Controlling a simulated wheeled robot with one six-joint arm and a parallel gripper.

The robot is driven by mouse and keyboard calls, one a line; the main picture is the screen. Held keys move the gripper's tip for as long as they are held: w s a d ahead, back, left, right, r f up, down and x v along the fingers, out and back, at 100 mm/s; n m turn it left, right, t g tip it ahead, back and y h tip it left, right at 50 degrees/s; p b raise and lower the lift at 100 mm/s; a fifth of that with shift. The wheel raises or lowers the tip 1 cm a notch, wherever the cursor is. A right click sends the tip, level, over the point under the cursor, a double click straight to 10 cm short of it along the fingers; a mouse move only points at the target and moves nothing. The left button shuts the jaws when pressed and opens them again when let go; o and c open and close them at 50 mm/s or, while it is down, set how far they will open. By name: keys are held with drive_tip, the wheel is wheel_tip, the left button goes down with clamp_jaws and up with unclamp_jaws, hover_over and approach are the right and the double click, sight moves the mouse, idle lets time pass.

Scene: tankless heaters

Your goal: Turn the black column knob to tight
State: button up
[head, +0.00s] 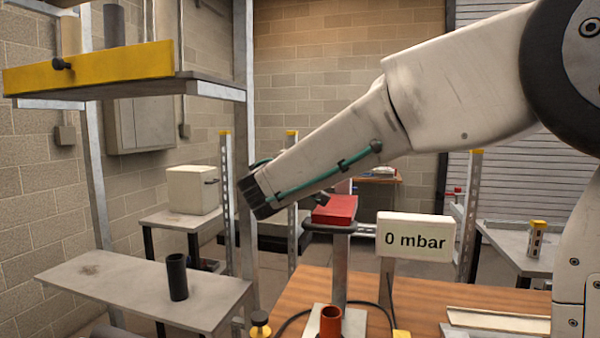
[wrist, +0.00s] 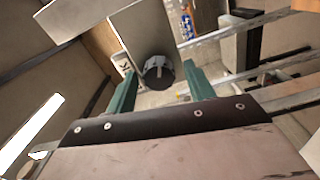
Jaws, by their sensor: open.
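A dark round knob (wrist: 160,78) with a pale bar across its face shows in the wrist view, at the end of a flat grey surface. My gripper (wrist: 159,68) has two teal fingers standing apart, one on either side of the knob in the picture. Gaps show between the knob and both fingers. I cannot tell whether the tips reach its depth. In the head view my arm slopes down to the left, to a black ribbed end. The fingertips cannot be made out there. A white sign (head: 416,238) reads "0 mbar".
A wooden table (head: 300,288) carries an orange-red cup (head: 330,322) in front. A grey shelf (head: 130,283) with a dark cylinder (head: 177,276) is at left. A yellow-edged shelf (head: 110,66) with a black knob hangs above.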

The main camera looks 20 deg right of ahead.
drive_tip(key=v, duration=0.7)
drive_tip(key=shift+s+a, duration=0.2)
drive_tip(key=shift+s, duration=0.15)
